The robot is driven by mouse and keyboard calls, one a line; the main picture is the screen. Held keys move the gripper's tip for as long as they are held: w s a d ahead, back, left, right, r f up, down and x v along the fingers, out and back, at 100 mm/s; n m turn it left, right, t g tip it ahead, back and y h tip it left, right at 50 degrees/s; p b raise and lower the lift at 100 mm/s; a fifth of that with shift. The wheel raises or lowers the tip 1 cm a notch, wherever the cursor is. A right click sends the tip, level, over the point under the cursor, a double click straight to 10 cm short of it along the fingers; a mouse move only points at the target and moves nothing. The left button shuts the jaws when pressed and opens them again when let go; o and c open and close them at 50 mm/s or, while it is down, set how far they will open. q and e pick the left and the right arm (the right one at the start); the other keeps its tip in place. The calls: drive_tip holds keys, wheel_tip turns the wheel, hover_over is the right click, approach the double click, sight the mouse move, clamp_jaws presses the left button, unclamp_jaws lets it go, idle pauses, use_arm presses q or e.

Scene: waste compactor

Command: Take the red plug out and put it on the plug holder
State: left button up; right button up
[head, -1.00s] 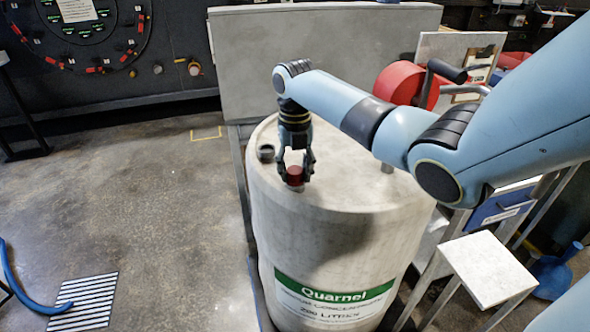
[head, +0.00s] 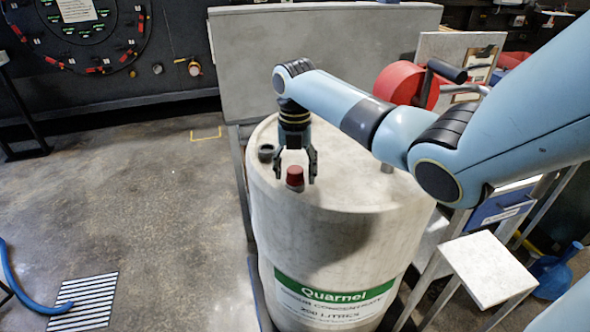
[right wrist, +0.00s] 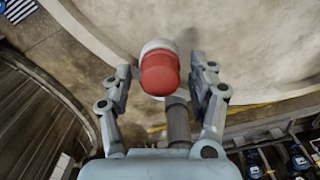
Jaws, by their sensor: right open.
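The red plug (head: 295,174) sits upright on top of the pale drum (head: 345,240), near its front left edge. Its base meets a whitish collar. My right gripper (head: 295,181) points down over the plug, open, with one finger on each side and gaps between. In the right wrist view the red plug (right wrist: 160,74) lies between the spread fingertips (right wrist: 161,70), apart from both. I cannot tell which thing is the plug holder. My left gripper is not in view.
A dark round fitting (head: 266,153) stands on the drum top, left of the gripper. A small white-topped stand (head: 487,268) is right of the drum. A red wheel (head: 400,86) is behind my right arm. The floor at left is mostly clear.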

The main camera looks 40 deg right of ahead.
drive_tip(key=m, duration=1.7)
drive_tip(key=shift+m, duration=0.4)
clamp_jaws()
drive_tip(key=n, duration=0.5)
drive_tip(key=shift+n, duration=0.4)
drive_tip(key=n, duration=0.4)
drive_tip(key=shift+n, duration=0.4)
